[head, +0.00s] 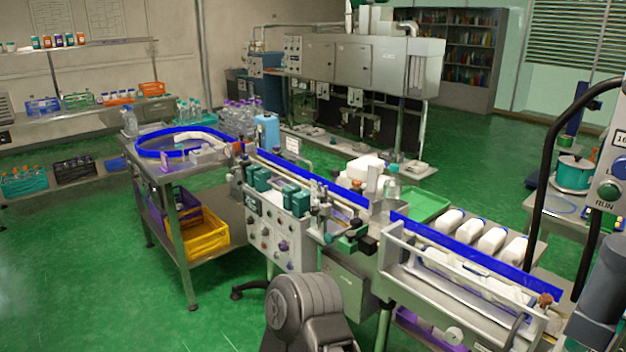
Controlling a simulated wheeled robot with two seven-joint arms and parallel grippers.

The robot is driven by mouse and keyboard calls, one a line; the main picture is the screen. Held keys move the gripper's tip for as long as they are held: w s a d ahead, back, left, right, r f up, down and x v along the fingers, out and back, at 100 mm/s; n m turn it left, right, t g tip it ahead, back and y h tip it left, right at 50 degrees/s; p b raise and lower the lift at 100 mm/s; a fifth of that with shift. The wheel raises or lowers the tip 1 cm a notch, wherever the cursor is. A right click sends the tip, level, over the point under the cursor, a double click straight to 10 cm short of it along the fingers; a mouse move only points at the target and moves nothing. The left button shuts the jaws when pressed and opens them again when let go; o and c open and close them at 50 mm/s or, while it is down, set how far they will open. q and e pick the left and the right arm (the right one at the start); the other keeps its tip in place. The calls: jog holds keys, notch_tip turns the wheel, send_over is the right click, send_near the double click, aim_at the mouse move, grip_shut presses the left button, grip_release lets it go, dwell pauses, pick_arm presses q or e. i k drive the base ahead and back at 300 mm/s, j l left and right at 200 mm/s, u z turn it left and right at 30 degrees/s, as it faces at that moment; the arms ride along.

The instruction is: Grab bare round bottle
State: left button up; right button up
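A clear, unlabelled bottle (130,123) stands upright at the far left edge of the round infeed table (165,167). Another small clear bottle (393,188) appears to stand on or just behind the conveyor line (320,192), near its middle. Both are small in the head view, and I cannot tell for sure which is the bare round one. More clear bottles with purple caps (240,115) stand in a group behind the round table.
White bottles (486,240) lie in a row at the conveyor's right end. Yellow (206,238) and purple crates sit under the round table. A green tray (428,204) is behind the line. A control box (608,190) stands right. Green floor is open at left.

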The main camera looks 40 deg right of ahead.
aim_at(393, 186)
jog(key=i, duration=3.6)
jog(key=z, duration=5.1)
